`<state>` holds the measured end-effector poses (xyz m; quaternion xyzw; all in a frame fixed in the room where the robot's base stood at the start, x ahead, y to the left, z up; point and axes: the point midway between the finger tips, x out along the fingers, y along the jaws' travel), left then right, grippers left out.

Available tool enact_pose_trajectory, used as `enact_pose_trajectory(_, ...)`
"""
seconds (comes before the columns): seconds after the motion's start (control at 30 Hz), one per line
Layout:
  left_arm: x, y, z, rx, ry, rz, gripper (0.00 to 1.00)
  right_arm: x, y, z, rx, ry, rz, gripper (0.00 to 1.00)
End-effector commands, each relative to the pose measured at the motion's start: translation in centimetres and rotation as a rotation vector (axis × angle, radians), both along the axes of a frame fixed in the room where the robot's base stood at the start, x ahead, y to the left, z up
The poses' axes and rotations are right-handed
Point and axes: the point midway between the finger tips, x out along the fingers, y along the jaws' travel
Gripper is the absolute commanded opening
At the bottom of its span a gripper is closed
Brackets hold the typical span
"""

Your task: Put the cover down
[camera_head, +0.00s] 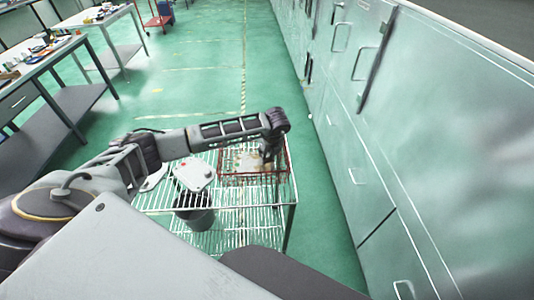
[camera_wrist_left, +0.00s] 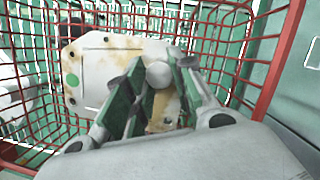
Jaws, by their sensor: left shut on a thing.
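The cover (camera_wrist_left: 95,65) is an off-white casting with brown stains, bolt holes and a green dot. In the left wrist view it lies within the walls of a red wire basket (camera_wrist_left: 278,65). My left gripper (camera_wrist_left: 160,88) reaches down over the cover, its fingers closed around a rounded part near the middle. Whether the cover rests on the basket floor or hangs just above it, I cannot tell. In the head view my left gripper (camera_head: 268,152) is at the basket (camera_head: 288,164), and the stained cover (camera_head: 240,160) shows partly behind the arm. My right gripper is not in view.
The basket stands on a wire-topped table (camera_head: 250,225). A pale casting with a red dot (camera_head: 193,174) and a dark bucket (camera_head: 195,214) are left of it. Grey cabinets (camera_head: 350,150) line the right side. Workbenches (camera_head: 40,70) stand at the far left. Green floor lies between.

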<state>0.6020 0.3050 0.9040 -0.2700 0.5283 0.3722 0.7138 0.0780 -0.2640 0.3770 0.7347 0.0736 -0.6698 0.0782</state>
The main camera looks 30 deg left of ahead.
Motion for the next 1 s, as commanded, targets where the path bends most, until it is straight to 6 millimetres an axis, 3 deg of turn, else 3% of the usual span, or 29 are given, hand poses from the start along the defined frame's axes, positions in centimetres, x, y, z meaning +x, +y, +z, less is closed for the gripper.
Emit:
enact_pose_trajectory(0.17,0.0,0.0,0.0,-0.001,-0.002,-0.001,0.00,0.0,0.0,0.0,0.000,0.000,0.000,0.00)
enact_pose_trajectory(0.2,0.0,-0.1,-0.1,-0.001,0.000,-0.001,0.27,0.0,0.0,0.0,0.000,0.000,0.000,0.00)
enact_pose_trajectory(0.37,0.0,-0.1,-0.1,-0.001,0.000,-0.001,0.47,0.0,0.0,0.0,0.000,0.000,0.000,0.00)
enact_pose_trajectory(0.77,0.0,-0.1,0.1,0.000,-0.001,-0.001,0.47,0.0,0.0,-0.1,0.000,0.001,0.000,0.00)
enact_pose_trajectory(1.0,-0.3,-0.5,1.6,-0.002,-0.001,-0.002,0.47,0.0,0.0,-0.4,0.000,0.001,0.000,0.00)
